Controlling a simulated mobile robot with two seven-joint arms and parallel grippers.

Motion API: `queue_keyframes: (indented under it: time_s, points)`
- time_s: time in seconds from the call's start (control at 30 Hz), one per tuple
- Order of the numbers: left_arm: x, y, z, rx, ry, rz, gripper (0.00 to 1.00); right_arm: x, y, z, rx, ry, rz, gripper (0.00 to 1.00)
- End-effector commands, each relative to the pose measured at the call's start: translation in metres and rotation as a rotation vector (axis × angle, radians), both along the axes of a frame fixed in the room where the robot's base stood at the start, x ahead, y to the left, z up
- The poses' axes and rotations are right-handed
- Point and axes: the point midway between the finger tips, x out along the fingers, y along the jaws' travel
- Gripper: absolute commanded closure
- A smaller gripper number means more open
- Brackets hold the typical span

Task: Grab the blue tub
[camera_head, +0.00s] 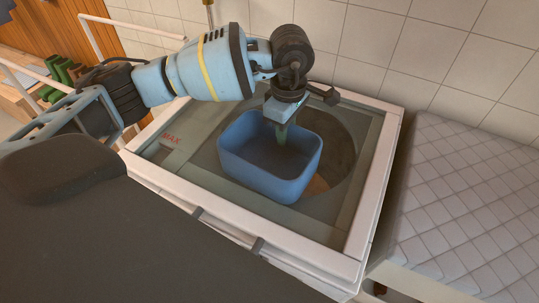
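The blue tub (262,179) is an open, rounded box in the middle of the head view. It is over the top of a white-framed unit (366,205); I cannot tell whether it rests there or is held slightly above. My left gripper (281,133) comes down from above at the tub's far rim. One greenish finger shows inside the tub, in front of the far wall. The other finger is hidden, so I cannot tell whether the gripper is shut on the rim. My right gripper is out of view.
A dark round opening (336,150) lies behind and right of the tub. Red "MAX" lettering (171,139) is on the unit's left side. A quilted pale surface (465,205) adjoins on the right. A tiled wall (440,52) stands behind. Green objects (62,75) are at far left.

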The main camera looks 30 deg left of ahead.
Motion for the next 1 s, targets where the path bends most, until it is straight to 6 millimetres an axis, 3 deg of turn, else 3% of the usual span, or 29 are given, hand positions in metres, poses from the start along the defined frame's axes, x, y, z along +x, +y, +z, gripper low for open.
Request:
queue_keyframes:
  time_s: [0.17,0.63,0.93,1.0]
  points:
    - [0.0,0.0,0.0,0.0,0.0,0.001,1.0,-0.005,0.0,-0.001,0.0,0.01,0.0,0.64]
    - [0.0,0.0,0.004,0.0,-0.001,0.001,1.0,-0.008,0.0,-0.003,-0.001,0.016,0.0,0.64]
    - [0.001,0.0,0.038,-0.001,-0.003,-0.001,1.0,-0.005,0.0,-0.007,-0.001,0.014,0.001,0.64]
    - [-0.013,-0.005,0.036,-0.001,0.001,-0.005,1.0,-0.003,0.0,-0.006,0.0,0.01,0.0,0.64]
